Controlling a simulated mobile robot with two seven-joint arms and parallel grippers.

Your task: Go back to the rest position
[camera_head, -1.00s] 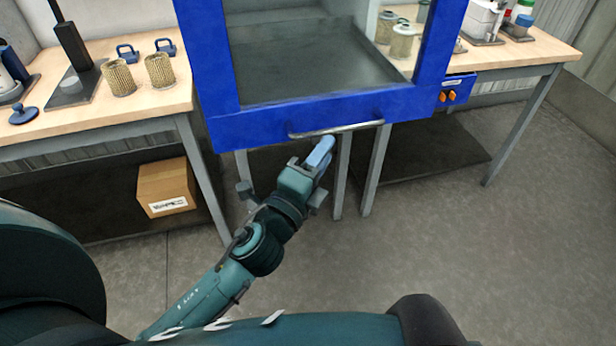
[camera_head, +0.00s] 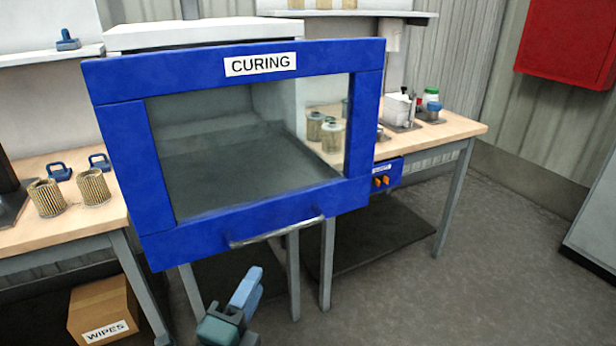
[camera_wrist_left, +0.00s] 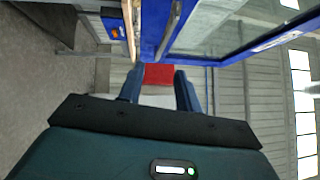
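My left gripper (camera_head: 248,286) is below the blue door of the curing oven, apart from the door's metal handle (camera_head: 277,233). In the left wrist view its two fingers (camera_wrist_left: 160,88) stand apart with nothing between them. The blue-framed glass door (camera_head: 200,244) carries a CURING label, and its handle also shows in the left wrist view (camera_wrist_left: 170,30). My right gripper is in neither view.
The left bench (camera_head: 30,233) holds two woven filter cartridges (camera_head: 94,187) and blue clamps. The right bench (camera_head: 455,127) holds jars and bottles. A WIPES carton (camera_head: 105,305) sits below. A red cabinet (camera_head: 573,45) hangs on the wall.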

